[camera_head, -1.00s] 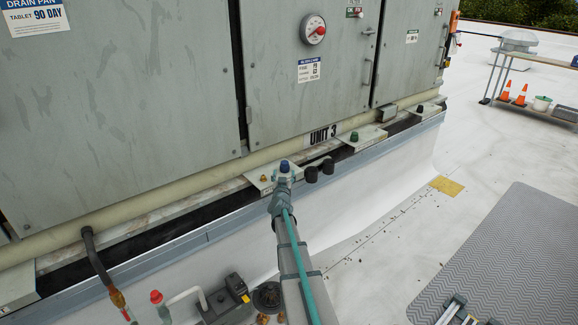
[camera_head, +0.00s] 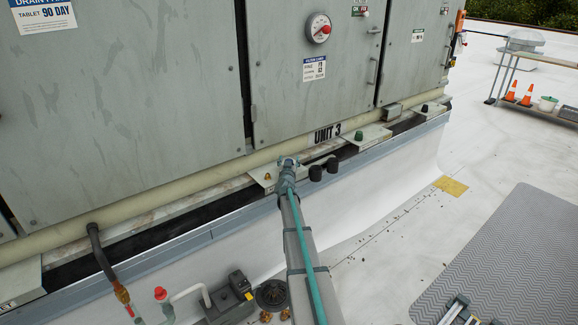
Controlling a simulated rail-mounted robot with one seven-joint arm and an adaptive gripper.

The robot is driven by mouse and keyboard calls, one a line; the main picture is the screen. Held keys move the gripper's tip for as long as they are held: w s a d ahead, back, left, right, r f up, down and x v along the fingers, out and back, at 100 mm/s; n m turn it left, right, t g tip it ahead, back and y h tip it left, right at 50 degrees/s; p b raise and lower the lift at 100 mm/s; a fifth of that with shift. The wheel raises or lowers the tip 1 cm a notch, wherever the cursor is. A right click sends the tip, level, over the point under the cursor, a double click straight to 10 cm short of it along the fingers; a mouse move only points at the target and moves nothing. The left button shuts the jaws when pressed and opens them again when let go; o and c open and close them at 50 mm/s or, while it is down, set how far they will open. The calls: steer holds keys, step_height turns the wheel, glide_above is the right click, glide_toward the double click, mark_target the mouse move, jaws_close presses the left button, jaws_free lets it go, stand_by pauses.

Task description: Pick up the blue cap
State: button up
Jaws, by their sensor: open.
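My gripper (camera_head: 289,161) is small in view at the far end of my grey arm, in front of the cooler's lower edge. It is open, with its tip over the right part of a pale bracket (camera_head: 257,171) on the curb. The blue cap cannot be made out; the gripper covers the spot where it stood. I cannot tell whether the fingers touch it or stand around it.
Two dark round pieces (camera_head: 315,173) sit just right of my gripper. A green cap (camera_head: 357,136) and a black cap (camera_head: 424,108) stand on brackets farther right. The cooler cabinet (camera_head: 130,100) rises close behind. A red-topped valve (camera_head: 160,294) and a grey pump box (camera_head: 228,298) lie lower left.

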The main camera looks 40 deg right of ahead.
steer(key=c, duration=1)
